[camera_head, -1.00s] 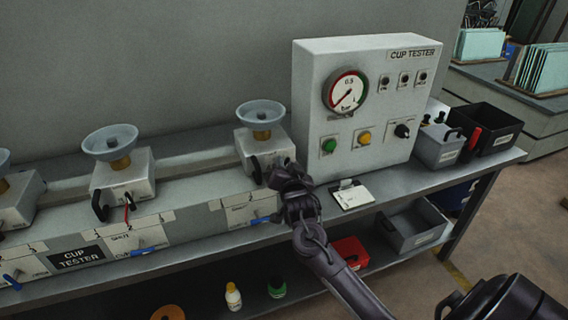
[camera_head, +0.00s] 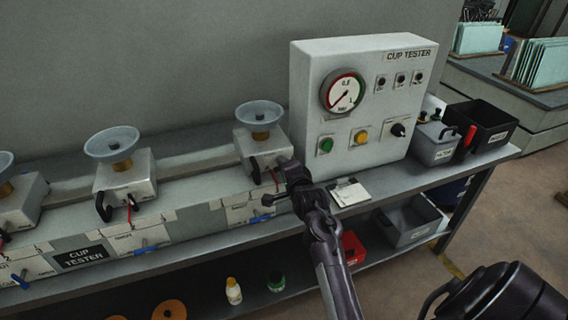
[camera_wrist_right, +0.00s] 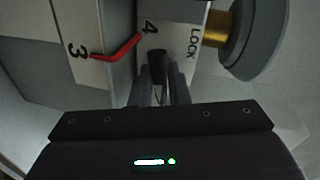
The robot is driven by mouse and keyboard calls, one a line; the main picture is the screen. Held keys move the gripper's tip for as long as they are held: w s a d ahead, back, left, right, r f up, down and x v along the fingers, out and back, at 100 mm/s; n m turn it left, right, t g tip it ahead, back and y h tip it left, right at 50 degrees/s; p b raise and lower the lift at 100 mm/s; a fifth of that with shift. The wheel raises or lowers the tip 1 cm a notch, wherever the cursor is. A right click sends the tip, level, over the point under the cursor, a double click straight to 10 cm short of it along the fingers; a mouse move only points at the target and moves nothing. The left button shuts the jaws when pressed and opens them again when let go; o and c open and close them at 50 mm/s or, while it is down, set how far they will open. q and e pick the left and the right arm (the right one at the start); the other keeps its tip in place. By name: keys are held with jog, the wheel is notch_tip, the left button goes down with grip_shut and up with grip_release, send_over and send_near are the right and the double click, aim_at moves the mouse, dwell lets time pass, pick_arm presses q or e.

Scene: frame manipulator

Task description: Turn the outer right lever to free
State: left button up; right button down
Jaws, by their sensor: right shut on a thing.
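The right cup unit (camera_head: 262,140) stands just left of the white panel box. My right gripper (camera_head: 284,168) is at the right end of its front face and partly hides it. In the right wrist view the gripper (camera_wrist_right: 160,88) is shut on a black lever (camera_wrist_right: 157,67), with only the lever's end showing between the fingers. The word LOCK (camera_wrist_right: 192,44) is printed beside that lever. A red lever (camera_wrist_right: 118,48) lies between the numbers 3 and 4, apart from the fingers. Another black handle (camera_head: 255,169) shows left of the gripper. My left gripper is not in view.
The panel box (camera_head: 350,110) with a gauge stands close to the right of my gripper. A white card (camera_head: 350,193) lies at the bench edge. A blue lever (camera_head: 260,219) sits below on the bench front. Further cup units (camera_head: 125,180) stand to the left.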

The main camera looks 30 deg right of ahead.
jog(key=shift+m+y+p, duration=0.3)
jog(key=shift+m, duration=0.6)
jog(key=shift+f, duration=0.1)
jog(key=c, duration=1.5)
grip_release()
jog(key=shift+d, duration=0.1)
